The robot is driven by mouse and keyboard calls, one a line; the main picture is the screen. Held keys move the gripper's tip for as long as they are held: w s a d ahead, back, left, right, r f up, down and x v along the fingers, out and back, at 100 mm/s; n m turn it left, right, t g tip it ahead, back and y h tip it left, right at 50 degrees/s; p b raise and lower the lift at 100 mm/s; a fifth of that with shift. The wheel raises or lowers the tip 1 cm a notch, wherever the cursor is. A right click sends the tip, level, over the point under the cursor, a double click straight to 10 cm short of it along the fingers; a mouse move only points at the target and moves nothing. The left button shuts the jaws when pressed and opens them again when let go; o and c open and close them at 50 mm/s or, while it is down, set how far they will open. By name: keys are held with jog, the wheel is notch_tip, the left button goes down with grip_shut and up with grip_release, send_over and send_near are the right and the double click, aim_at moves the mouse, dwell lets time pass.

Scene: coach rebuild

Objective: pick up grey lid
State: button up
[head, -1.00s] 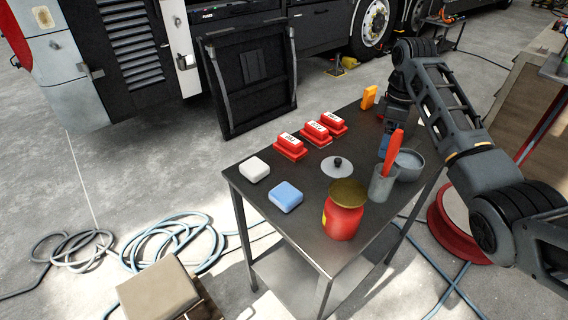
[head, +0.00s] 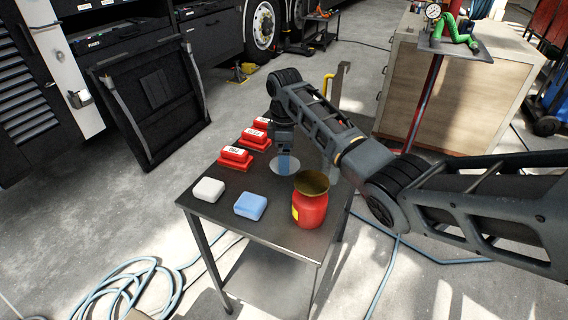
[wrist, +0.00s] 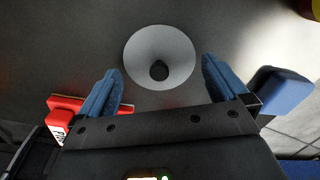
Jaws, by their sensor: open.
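The grey lid (head: 276,167) is a round, pale disc lying flat on the dark table. The gripper hides part of it in the head view. The wrist view shows the whole lid (wrist: 160,45) with its dark knob (wrist: 159,70). My gripper (head: 284,163) points down over the lid. In the wrist view my gripper (wrist: 162,70) is open, with one blue finger on each side of the knob and nothing held. I cannot tell the exact height of the fingertips above the lid.
A red jar with an olive top (head: 310,205) stands right of the lid. A blue block (head: 250,205), a white block (head: 208,189) and several red labelled boxes (head: 235,157) share the table (head: 232,222). My arm hides the table's far right part.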

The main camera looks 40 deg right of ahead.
jog(key=shift+f, duration=0.65)
jog(key=shift+c, duration=0.5)
jog(key=c, duration=0.6)
jog(key=shift+r, duration=0.15)
